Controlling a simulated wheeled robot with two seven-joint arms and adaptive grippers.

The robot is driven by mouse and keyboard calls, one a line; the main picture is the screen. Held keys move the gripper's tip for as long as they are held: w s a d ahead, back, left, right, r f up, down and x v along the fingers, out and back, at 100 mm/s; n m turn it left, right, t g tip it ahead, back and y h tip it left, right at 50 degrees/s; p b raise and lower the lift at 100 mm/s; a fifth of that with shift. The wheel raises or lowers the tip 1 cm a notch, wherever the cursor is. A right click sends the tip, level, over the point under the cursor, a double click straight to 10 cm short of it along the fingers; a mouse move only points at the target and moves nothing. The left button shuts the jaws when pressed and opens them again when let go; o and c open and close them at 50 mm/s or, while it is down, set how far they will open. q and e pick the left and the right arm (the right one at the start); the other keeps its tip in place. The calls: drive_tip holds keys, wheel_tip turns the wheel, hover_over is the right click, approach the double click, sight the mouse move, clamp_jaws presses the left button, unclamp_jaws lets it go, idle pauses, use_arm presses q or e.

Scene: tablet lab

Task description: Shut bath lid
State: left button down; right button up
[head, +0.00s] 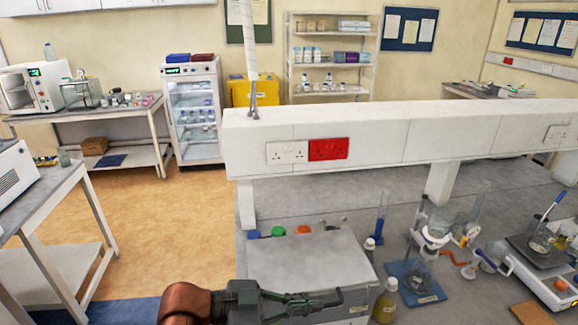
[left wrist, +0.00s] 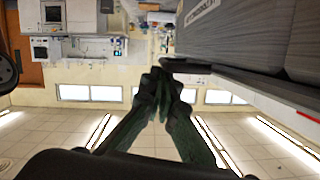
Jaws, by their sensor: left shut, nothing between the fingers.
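The bath (head: 356,302) is a grey box on the bench at lower centre in the head view. Its flat grey lid (head: 300,262) covers most of the top. Blue, green and orange caps show along the lid's back edge; I cannot tell whether the lid is fully shut. My left gripper (head: 338,297) is at the bath's front edge, shut and empty, pointing right. Whether it touches the bath is unclear. In the left wrist view the shut fingers (left wrist: 160,76) show beside a large grey surface (left wrist: 235,30), probably the bath. My right gripper is out of view.
A white shelf with a red socket (head: 329,149) runs behind the bath. Right of the bath stand a yellowish bottle (head: 384,306), a blue tray (head: 415,283) with glassware, and a balance (head: 540,270). Open floor lies to the left.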

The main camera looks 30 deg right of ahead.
use_arm(q)
drive_tip(key=shift+f, duration=0.35)
drive_tip(key=w+a+r+p, duration=0.1)
drive_tip(key=a+r+p, duration=0.1)
drive_tip(key=a+r, duration=0.5)
drive_tip(key=a, duration=0.2)
drive_tip(key=shift+w+a+p, duration=0.3)
drive_tip(key=shift+a+p, duration=0.05)
drive_tip(key=shift+a, duration=0.05)
